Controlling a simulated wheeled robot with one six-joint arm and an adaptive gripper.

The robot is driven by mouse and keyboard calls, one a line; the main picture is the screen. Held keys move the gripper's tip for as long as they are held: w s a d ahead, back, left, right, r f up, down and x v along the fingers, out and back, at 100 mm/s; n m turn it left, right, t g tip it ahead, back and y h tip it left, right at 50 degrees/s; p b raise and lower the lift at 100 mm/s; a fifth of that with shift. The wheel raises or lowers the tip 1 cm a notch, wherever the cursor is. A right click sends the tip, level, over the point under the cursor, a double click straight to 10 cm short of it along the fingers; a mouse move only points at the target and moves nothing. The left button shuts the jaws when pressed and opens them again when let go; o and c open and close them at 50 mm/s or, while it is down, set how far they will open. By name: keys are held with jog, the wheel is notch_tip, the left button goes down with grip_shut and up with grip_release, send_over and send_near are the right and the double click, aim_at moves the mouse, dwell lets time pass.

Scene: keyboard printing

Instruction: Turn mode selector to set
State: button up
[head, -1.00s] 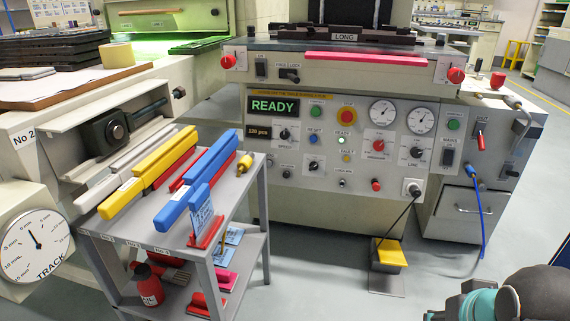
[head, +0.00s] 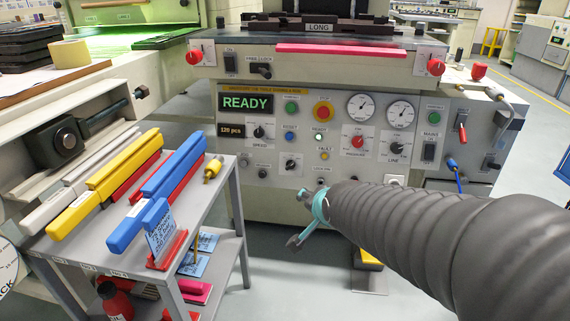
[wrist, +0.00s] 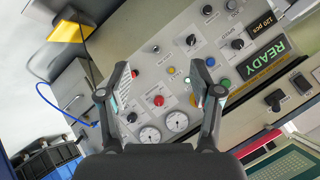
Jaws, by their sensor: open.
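The control panel (head: 340,110) has several black rotary knobs, and their labels are mostly too small to read. A black knob (head: 291,165) sits low on the panel, right of and below the speed knob (head: 259,132). It seems to be the mode selector, but I cannot read its label or setting. In the wrist view this knob (wrist: 191,40) lies just beyond the right fingertip. My gripper (wrist: 161,65) is open and empty, facing the panel and apart from it. In the head view my gripper (head: 304,222) is below the panel's lower edge, partly hidden by my arm.
A grey trolley (head: 225,215) with yellow and blue bars stands at left. A red button (head: 323,110), two gauges (head: 361,106) and a pressure knob (head: 358,142) share the panel. A yellow pedal (head: 368,262) is on the floor. Free floor lies between trolley and pedal.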

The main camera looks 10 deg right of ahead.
jog(key=w+f+m+t, duration=0.35)
jog(key=w+m, duration=0.45)
jog(key=w, duration=0.4)
jog(key=m+t, duration=0.5)
jog(key=m, duration=0.5)
send_near(290, 168)
jog(key=w, duration=0.9)
jog(key=shift+w+d+r, duration=0.1)
jog(key=shift+w+r, duration=0.15)
jog(key=shift+w, duration=0.05)
jog(key=c, duration=1.1)
jog(key=shift+c, duration=0.2)
